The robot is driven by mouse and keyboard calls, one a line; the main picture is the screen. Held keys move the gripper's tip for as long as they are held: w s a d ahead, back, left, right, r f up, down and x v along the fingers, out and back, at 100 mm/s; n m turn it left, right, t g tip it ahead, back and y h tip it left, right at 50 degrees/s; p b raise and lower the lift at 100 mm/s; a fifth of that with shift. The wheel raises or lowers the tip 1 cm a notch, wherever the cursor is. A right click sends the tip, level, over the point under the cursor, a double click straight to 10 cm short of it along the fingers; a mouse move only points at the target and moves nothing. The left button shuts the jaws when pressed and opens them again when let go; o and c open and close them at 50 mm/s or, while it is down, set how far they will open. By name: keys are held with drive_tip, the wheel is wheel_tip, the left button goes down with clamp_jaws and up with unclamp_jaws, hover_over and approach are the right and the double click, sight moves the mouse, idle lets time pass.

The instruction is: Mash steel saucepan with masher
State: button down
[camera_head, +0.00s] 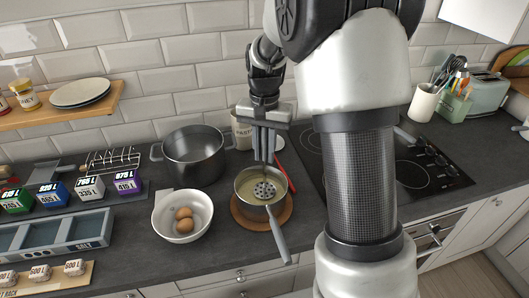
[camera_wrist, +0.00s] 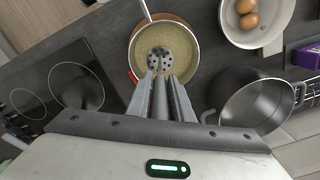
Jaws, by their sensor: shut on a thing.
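The steel saucepan (camera_head: 244,178) stands on a round wooden board (camera_head: 284,214) on the dark worktop, its handle pointing toward the front. It holds a pale yellowish content, which also shows in the wrist view (camera_wrist: 183,52). My gripper (camera_head: 265,150) is above the saucepan and shut on the masher. The masher's round, perforated head (camera_head: 264,190) is inside the saucepan, at or just above the content; I cannot tell whether it touches. In the wrist view the masher head (camera_wrist: 159,60) is near the middle of the pan. Its handle is mostly hidden between my fingers.
A large steel pot (camera_head: 194,158) stands behind left of the saucepan. A white bowl (camera_head: 170,228) with two brown eggs (camera_head: 183,219) is at its left. A red utensil (camera_head: 279,163) lies close behind right. The black cooktop (camera_head: 430,178) is at the right.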

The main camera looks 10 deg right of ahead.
drive_tip(key=shift+r, duration=0.65)
wheel_tip(320, 180, down, 6)
drive_tip(key=a+b, duration=0.3)
drive_tip(key=r+p, duration=0.3)
drive_tip(key=r, duration=0.2)
drive_tip(key=shift+d+r+p, duration=0.2)
drive_tip(key=shift+r+p, duration=0.15)
wheel_tip(320, 180, up, 7)
drive_tip(key=p, duration=0.1)
drive_tip(key=shift+r, duration=0.2)
idle(0.7)
